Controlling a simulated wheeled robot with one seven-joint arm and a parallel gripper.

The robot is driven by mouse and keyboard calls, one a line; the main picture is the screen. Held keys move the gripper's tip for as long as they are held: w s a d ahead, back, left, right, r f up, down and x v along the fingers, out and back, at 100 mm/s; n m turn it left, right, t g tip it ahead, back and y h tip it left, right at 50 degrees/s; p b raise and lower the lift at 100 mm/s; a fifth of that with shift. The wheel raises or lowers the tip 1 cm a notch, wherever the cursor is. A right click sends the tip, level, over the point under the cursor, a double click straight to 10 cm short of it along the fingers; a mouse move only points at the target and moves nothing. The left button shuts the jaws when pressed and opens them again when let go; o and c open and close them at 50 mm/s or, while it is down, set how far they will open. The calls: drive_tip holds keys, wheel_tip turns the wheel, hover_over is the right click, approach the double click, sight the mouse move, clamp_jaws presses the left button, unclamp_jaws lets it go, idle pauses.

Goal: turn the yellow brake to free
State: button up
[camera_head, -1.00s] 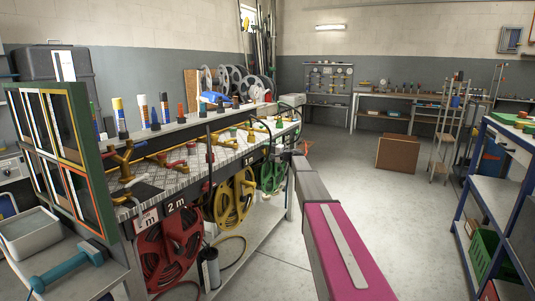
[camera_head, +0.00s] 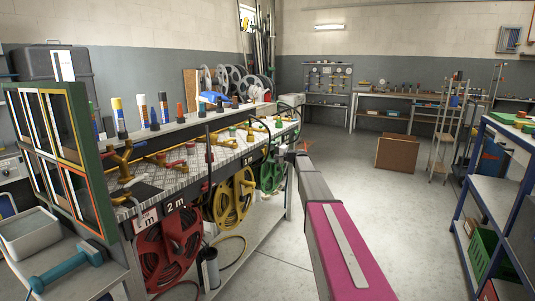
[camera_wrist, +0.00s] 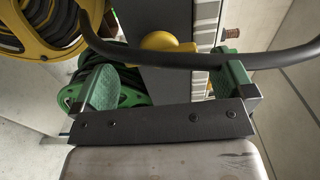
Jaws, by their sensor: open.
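In the wrist view a yellow rounded piece (camera_wrist: 160,41) sits on a dark panel, ahead of my gripper; it looks like the yellow brake, but its setting cannot be read. My gripper (camera_wrist: 172,84) is open, its two green-padded fingers wide apart and nothing held between them. The yellow piece shows beyond the gap between the fingers, apart from them. In the head view my gripper (camera_head: 288,149) is small and dark beside the far end of the bench; the brake cannot be made out there. The yellow reel (camera_head: 234,198) hangs under the bench; it also shows in the wrist view (camera_wrist: 50,45).
A black curved bar or hose (camera_wrist: 200,58) crosses the wrist view close to my fingers. A green reel (camera_head: 271,174) and a red reel (camera_head: 168,247) hang under the bench (camera_head: 190,170). A blue-framed shelf (camera_head: 504,195) stands at the right. The floor between is clear.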

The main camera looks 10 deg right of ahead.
drive_tip(key=v, duration=0.8)
drive_tip(key=shift+s, duration=0.15)
drive_tip(key=s+a+f+n+g+h, duration=0.15)
drive_tip(key=s+a+f, duration=0.25)
drive_tip(key=s+f, duration=0.4)
drive_tip(key=s+a+f+n+g+h, duration=0.1)
drive_tip(key=s+a+f+g+h, duration=0.3)
drive_tip(key=s, duration=0.7)
drive_tip(key=s+a+f+n+g+h, duration=0.1)
drive_tip(key=s+a+f+g, duration=0.15)
drive_tip(key=s+f, duration=0.6)
drive_tip(key=s+d+f+n+g+h, duration=0.1)
drive_tip(key=s+f+h, duration=0.2)
drive_tip(key=s, duration=0.9)
drive_tip(key=s+f+n+g+h, duration=0.1)
drive_tip(key=s+h, duration=0.4)
drive_tip(key=s, duration=0.7)
drive_tip(key=shift+d+f+n+g, duration=0.35)
drive_tip(key=shift+f+n, duration=0.4)
drive_tip(key=shift+f, duration=0.25)
